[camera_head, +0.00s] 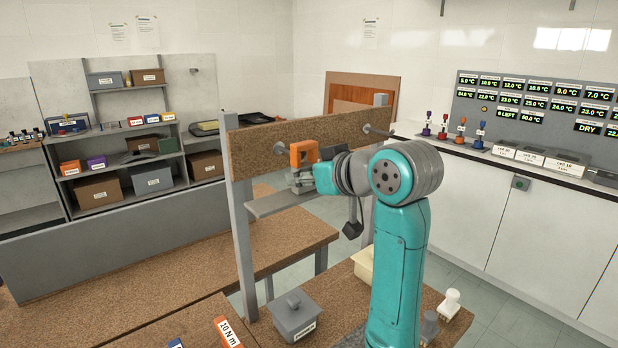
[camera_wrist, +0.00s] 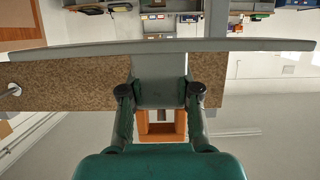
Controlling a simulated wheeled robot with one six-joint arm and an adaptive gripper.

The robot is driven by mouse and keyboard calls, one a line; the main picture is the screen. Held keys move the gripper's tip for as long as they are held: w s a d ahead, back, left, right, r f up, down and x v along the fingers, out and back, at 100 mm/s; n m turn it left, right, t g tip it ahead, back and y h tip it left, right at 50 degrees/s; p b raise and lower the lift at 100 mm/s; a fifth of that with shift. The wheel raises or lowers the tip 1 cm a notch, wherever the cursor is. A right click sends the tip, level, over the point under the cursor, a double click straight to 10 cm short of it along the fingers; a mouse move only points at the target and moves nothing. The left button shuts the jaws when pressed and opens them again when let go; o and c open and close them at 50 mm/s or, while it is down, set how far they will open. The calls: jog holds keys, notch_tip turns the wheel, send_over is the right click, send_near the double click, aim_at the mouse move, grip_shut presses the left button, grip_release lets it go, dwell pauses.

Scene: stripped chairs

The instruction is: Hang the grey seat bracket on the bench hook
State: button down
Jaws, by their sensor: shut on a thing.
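The grey seat bracket shows as a long thin bar with a middle tab; the tab (camera_wrist: 160,88) sits between the fingers of my gripper (camera_wrist: 160,92). In the head view the bracket (camera_head: 273,204) is held in the air in front of the brown hook board (camera_head: 325,133), below its lower edge. My gripper (camera_head: 301,182) is shut on it. One hook (camera_head: 254,157) sticks out at the board's left and another (camera_head: 372,129) at its right. An orange block (camera_head: 303,153) is just above my gripper at the board; whether it hangs on a hook is hidden.
A grey post (camera_head: 241,230) carries the board at the left. Below is a brown worktop (camera_head: 285,240). A grey lidded box (camera_head: 294,316) stands in front. Shelves with bins (camera_head: 98,190) are at the left, a white counter (camera_head: 545,225) at the right.

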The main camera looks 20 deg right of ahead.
jog(key=shift+r+x, duration=0.15)
jog(key=shift+x, duration=1.05)
jog(key=shift+r+x, duration=0.2)
jog(key=shift+x, duration=1)
jog(key=shift+w, duration=0.15)
jog(key=c, duration=0.7)
grip_release()
jog(key=shift+c, duration=0.2)
jog(key=shift+f, duration=0.1)
jog(key=v, duration=1.2)
